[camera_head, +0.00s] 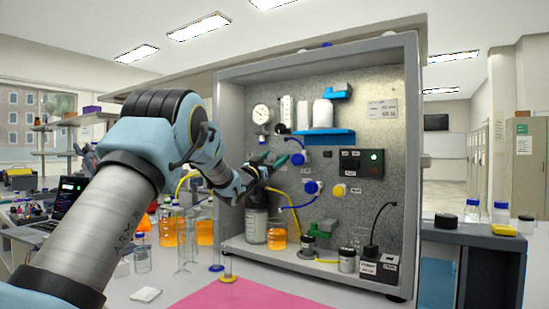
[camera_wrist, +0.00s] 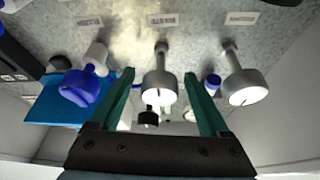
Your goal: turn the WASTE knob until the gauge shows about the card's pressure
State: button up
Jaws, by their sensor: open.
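The WASTE knob (camera_wrist: 158,88) is a grey cylinder with a pale face on a short stem, under an upside-down label (camera_wrist: 167,19) in the wrist view. My gripper (camera_wrist: 159,78) is open, with one teal finger on each side of this knob and visible gaps between. I cannot tell whether the fingertips reach its depth. In the head view my gripper (camera_head: 284,161) is near the panel and the WASTE knob cannot be made out. The round white gauge (camera_head: 261,114) is at the panel's upper left; its needle is too small to read. A pale card (camera_head: 382,109) is at upper right, its text unreadable.
In the wrist view, a blue knob (camera_wrist: 84,87) is left of my fingers and another grey knob (camera_wrist: 244,84) is close on the right. A blue shelf (camera_head: 325,136) juts from the panel above my gripper. A dark control box (camera_head: 361,163) is to the right.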

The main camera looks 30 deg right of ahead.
grip_shut()
dwell(0.5)
jog(key=shift+f+m+b, duration=0.15)
jog(key=shift+m+b, duration=0.25)
jog(key=shift+m+g+b, duration=0.5)
jog(key=shift+m+b, duration=0.1)
jog(key=shift+m, duration=0.2)
jog(key=m+g+b, duration=0.1)
jog(key=m, duration=0.2)
jog(key=shift+g+h+b, duration=0.3)
jog(key=shift+b, duration=0.1)
jog(key=m+g, duration=0.1)
jog(key=m, duration=0.2)
jog(key=m+g+y+b, duration=0.1)
jog(key=m+g, duration=0.1)
jog(key=m, duration=0.2)
jog(key=shift+m, duration=0.3)
